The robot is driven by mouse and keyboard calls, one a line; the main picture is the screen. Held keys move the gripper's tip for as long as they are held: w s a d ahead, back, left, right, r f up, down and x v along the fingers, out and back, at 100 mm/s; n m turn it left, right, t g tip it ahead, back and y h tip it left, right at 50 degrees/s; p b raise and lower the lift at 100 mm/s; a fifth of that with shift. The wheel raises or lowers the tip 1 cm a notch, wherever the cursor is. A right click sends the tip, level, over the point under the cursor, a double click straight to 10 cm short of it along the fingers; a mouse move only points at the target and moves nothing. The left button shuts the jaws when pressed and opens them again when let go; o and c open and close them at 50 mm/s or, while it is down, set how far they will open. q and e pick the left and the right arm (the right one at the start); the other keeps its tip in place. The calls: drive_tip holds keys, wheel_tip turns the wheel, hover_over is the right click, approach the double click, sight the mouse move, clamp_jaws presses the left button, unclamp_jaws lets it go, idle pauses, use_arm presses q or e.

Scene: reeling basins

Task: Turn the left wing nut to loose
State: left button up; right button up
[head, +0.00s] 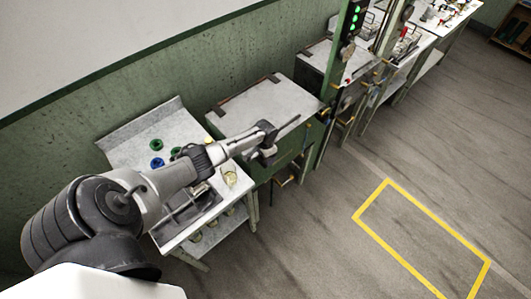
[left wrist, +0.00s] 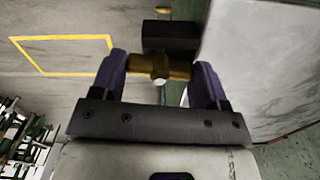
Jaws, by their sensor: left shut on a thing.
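The left wing nut (left wrist: 158,67) is brass-coloured and shows in the left wrist view between the two purple fingers of my left gripper (left wrist: 160,75). The fingers are shut on its two sides. It sits in front of a dark block (left wrist: 170,36). In the head view my left gripper (head: 267,140) is at the near side of a grey-topped green basin (head: 255,108). The wing nut cannot be made out there. I cannot tell from the frames how tight it is. My right gripper is not in view.
A grey table (head: 129,137) with blue and green rings and a glass jar (head: 230,178) stands to the left, below my left arm. A green post (head: 343,55) with green lights rises right of the basin. The floor with a yellow outline (head: 421,216) is clear.

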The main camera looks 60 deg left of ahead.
use_arm(q)
drive_tip(key=shift+n+p, duration=0.35)
drive_tip(key=shift+n, duration=0.45)
drive_tip(key=o, duration=0.9)
drive_tip(key=shift+o, duration=0.2)
drive_tip(key=shift+r, duration=0.1)
